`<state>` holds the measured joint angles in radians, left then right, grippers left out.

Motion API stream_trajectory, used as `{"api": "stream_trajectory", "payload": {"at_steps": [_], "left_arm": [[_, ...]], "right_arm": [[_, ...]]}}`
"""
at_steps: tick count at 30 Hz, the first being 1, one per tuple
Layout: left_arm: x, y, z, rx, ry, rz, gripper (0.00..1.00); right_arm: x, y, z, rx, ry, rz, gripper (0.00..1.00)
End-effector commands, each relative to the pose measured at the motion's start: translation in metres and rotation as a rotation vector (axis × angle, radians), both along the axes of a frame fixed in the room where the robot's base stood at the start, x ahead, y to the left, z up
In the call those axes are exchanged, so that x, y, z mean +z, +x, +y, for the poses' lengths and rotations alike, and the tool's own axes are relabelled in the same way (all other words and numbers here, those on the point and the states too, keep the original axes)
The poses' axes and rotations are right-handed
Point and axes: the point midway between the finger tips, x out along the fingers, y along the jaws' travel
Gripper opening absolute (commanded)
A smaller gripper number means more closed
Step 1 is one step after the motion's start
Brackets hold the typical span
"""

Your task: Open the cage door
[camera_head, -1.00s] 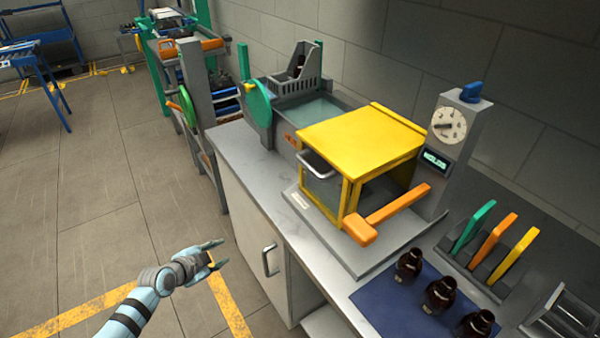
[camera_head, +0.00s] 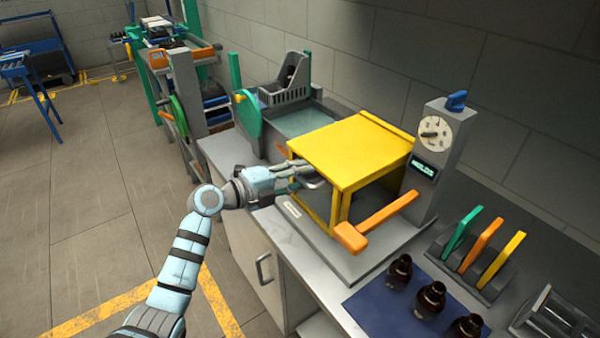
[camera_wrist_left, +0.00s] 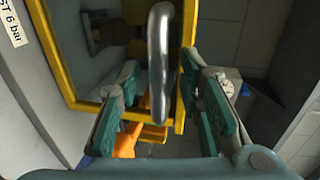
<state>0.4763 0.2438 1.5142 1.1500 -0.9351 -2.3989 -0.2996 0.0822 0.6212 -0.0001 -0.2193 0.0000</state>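The cage (camera_head: 352,150) is a yellow-framed box on a grey base on the bench. Its door, with a clear panel (camera_wrist_left: 85,70), faces left in the head view and looks shut. The door's metal bar handle (camera_head: 312,183) is partly hidden by my left gripper (camera_head: 303,172). In the left wrist view the handle (camera_wrist_left: 160,55) runs between the two green-padded fingers of my left gripper (camera_wrist_left: 160,115). The fingers are spread, with a gap to the handle on both sides. My right gripper is not in view.
An orange lever (camera_head: 380,218) sticks out in front of the cage. A grey post with a dial (camera_head: 432,135) stands to its right. Several amber bottles (camera_head: 431,298) stand on a blue mat (camera_head: 375,310). Open floor (camera_head: 85,210) lies left of the bench.

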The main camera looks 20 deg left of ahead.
Motion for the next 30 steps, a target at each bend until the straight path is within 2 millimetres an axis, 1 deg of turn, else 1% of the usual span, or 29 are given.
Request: {"api": "stream_trajectory", "payload": {"at_steps": [3, 10, 11, 16, 17, 26, 30], "left_arm": [[-0.0016, 0.0043, -0.0040, 0.000, 0.000, 0.001, 0.33], [-0.0026, 0.0048, -0.0041, 0.001, 0.001, 0.001, 0.33], [-0.0025, 0.0048, -0.0041, 0.001, 0.001, 0.001, 0.30], [-0.0024, 0.0046, -0.0040, 0.001, 0.000, 0.001, 0.03], [-0.0024, 0.0046, -0.0040, 0.001, 0.000, 0.001, 0.00], [-0.0025, 0.0044, -0.0041, 0.000, 0.000, 0.001, 0.00], [0.0011, 0.0051, -0.0057, -0.003, 0.000, 0.001, 0.00]], "right_arm": [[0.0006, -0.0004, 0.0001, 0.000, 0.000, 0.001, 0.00], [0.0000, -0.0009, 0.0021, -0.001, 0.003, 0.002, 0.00], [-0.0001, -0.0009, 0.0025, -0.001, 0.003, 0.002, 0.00], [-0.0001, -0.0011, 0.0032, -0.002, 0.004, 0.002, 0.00], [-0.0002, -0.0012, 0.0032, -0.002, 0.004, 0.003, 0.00], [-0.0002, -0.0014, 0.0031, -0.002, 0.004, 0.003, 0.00], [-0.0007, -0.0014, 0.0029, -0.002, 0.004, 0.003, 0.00]]}}
